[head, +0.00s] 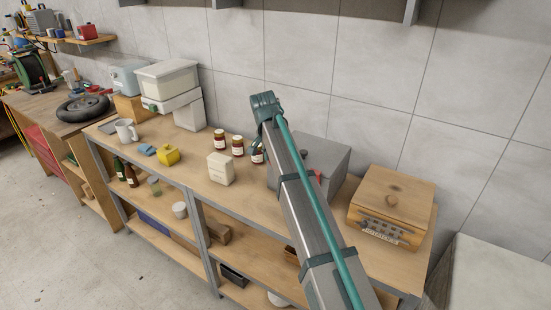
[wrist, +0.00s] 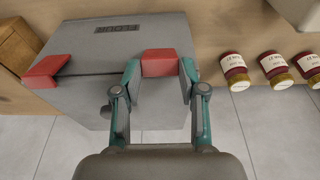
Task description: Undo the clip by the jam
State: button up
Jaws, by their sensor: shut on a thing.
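A grey case (wrist: 110,45) with a dark label on top fills the middle of the wrist view; it also stands on the bench in the head view (head: 327,157). It has two red clips on the edge facing my gripper. One red clip (wrist: 162,57) is on the side by the jam jars (wrist: 234,72); the other red clip (wrist: 46,70) is at the far end. My gripper (wrist: 161,72) has its teal fingers on both sides of the clip by the jam and is shut on it. Whether that clip is still latched I cannot tell. In the head view my arm hides the clip and fingers.
Three jam jars (head: 238,146) stand close beside the case. A cream container (head: 220,169) is in front of them. A wooden box (head: 391,205) stands right of the case, and the tiled wall (head: 370,60) is close behind. The bench front by the yellow object (head: 168,154) has some free room.

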jog(key=s+a+f+t+h+b, duration=0.1)
jog(key=t+b, duration=0.6)
jog(key=b, duration=0.9)
jog(key=s+a+f+t+h+b, duration=0.1)
jog(key=s+f+t+h+b, duration=0.2)
jog(key=b, duration=1.3)
notch_tip(320, 180, down, 5)
jog(key=t+h, duration=0.3)
jog(key=t, duration=0.1)
jog(key=shift+s+a+r, duration=0.2)
jog(key=shift+s+a, duration=0.05)
jog(key=shift+s, duration=0.05)
jog(key=shift+r+t+b, duration=0.1)
jog(key=shift+t+b, duration=0.2)
jog(key=shift+b, duration=0.05)
jog(key=o, duration=1.2)
jog(key=shift+h, duration=0.3)
jog(key=shift+c, duration=0.2)
jog(key=v, duration=1.2)
